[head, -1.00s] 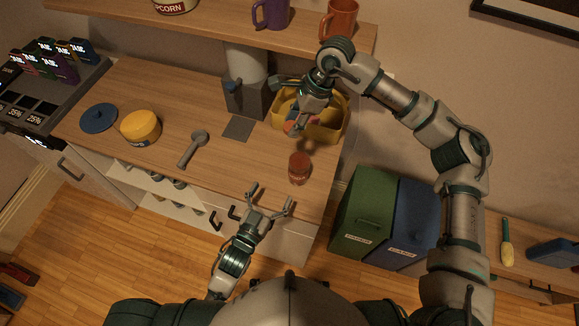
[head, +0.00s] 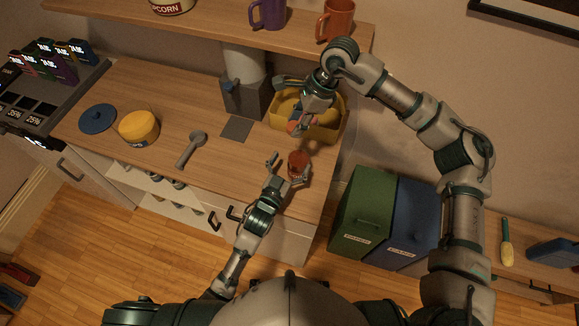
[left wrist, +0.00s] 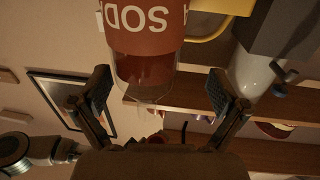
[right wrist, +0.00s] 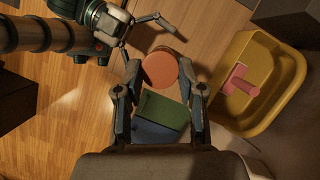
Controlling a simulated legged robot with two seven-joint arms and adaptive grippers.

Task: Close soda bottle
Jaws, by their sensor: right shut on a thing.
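The soda bottle (head: 299,165) stands near the front right of the counter. In the left wrist view the bottle (left wrist: 146,65) shows its red-brown label and clear end, upside down in the picture. My left gripper (head: 285,170) is open with its fingers on either side of the bottle, with visible gaps in the left wrist view (left wrist: 158,82). My right gripper (head: 296,130) is above and behind the bottle, by the yellow bin. It is shut on a round orange-red cap (right wrist: 160,68), which partly hides what lies behind it in the right wrist view.
The yellow bin (head: 325,133) with a pink thing (right wrist: 240,80) is behind the bottle. A spoon-like scoop (head: 191,148), a yellow tub (head: 138,127) and a blue lid (head: 97,118) lie left. A shelf with mugs (head: 334,20) overhangs the back. Green (head: 362,220) and blue (head: 410,225) bins stand right.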

